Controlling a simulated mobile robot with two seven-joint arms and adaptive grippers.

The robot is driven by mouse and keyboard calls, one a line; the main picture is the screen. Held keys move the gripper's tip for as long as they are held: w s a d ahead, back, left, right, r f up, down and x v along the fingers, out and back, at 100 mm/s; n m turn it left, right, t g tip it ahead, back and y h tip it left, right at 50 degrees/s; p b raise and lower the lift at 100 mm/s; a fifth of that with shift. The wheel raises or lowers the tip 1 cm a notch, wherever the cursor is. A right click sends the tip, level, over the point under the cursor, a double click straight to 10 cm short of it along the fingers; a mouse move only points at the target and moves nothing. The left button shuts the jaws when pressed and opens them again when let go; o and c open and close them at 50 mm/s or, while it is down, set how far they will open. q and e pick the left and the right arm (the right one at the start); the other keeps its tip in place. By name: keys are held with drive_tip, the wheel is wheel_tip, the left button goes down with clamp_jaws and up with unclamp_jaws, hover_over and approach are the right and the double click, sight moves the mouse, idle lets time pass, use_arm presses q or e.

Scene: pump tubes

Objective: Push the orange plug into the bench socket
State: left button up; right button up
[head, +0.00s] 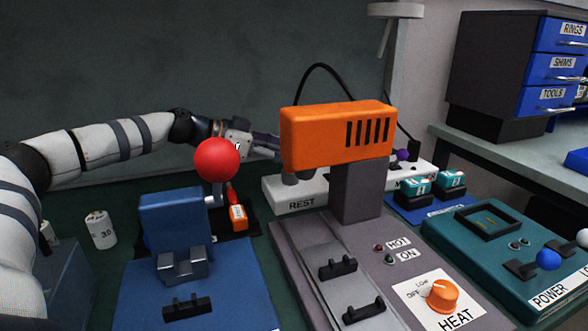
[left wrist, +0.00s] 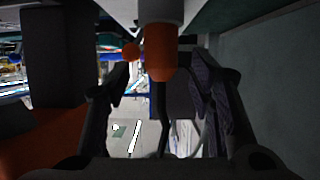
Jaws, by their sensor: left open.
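My left gripper (head: 266,146) reaches in from the left behind the red ball knob, its tip beside the orange heater housing, which partly hides it. In the left wrist view its dark fingers (left wrist: 168,85) are open. An orange tapered piece (left wrist: 159,52) with a grey collar, which looks like the orange plug, shows at top centre between them. I cannot tell whether the fingers touch it. The plug is hidden in the head view. I cannot make out the bench socket for certain in either view. My right gripper is not in view.
The orange heater housing (head: 337,133) stands on a grey post beside my gripper. The red ball knob (head: 217,160) rises in front of my arm. A white block marked REST (head: 302,203) lies behind the heater. A black cable (head: 318,66) arcs above the housing.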

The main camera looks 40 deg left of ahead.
use_arm(q)
drive_tip(key=shift+b+x, duration=0.3)
drive_tip(key=shift+x, duration=0.9)
drive_tip(key=shift+a, duration=0.1)
clamp_jaws()
